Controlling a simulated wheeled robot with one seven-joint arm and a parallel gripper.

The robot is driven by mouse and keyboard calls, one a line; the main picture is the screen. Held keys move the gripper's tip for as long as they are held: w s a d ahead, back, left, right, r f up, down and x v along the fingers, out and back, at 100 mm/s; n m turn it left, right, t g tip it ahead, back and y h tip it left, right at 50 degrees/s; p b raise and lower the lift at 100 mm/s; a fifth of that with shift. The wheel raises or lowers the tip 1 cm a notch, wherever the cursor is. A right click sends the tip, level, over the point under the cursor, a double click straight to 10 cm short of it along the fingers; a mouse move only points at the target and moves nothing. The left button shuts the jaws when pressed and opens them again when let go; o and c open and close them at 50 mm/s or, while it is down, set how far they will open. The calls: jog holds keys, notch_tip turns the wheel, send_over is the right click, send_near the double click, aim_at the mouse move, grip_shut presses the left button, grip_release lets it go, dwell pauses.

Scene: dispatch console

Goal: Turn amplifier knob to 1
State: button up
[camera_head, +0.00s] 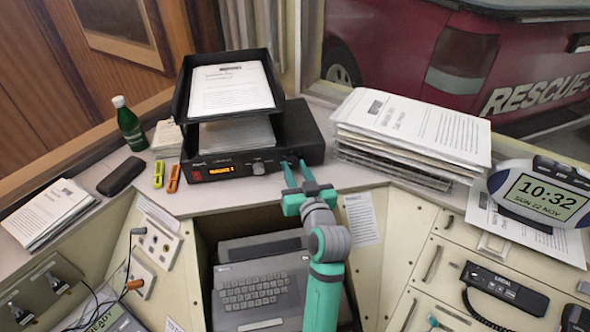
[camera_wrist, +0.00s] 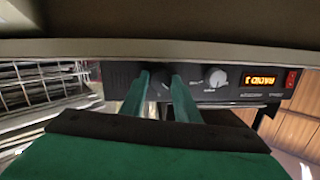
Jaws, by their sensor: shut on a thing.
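The black amplifier (camera_head: 307,133) sits on the console top under a paper tray. Its front has an orange display (camera_head: 221,170), a silver knob (camera_head: 258,167) and, further right, a dark knob partly hidden by my fingers. My gripper (camera_head: 293,163) reaches the right part of the front panel. In the wrist view the amplifier (camera_wrist: 122,76) appears upside down. There my gripper (camera_wrist: 161,78) has its two green fingers on either side of the dark knob (camera_wrist: 162,88), shut on it. The silver knob (camera_wrist: 216,77) is beside them, free. The dark knob's pointer and markings are not readable.
A black paper tray (camera_head: 181,101) stands on the amplifier. A paper stack (camera_head: 410,125) lies to its right, with a clock (camera_head: 540,195) further right. A green bottle (camera_head: 130,128) and two highlighters (camera_head: 173,178) are to the left. A grey laptop (camera_head: 255,280) sits below in the recess.

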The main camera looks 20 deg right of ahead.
jog(key=shift+r, duration=0.1)
jog(key=o, duration=0.8)
jog(key=shift+c, duration=0.2)
jog(key=s, duration=1.1)
jog(key=shift+a+r, duration=0.25)
jog(key=shift+r, duration=0.15)
jog(key=shift+w, duration=0.15)
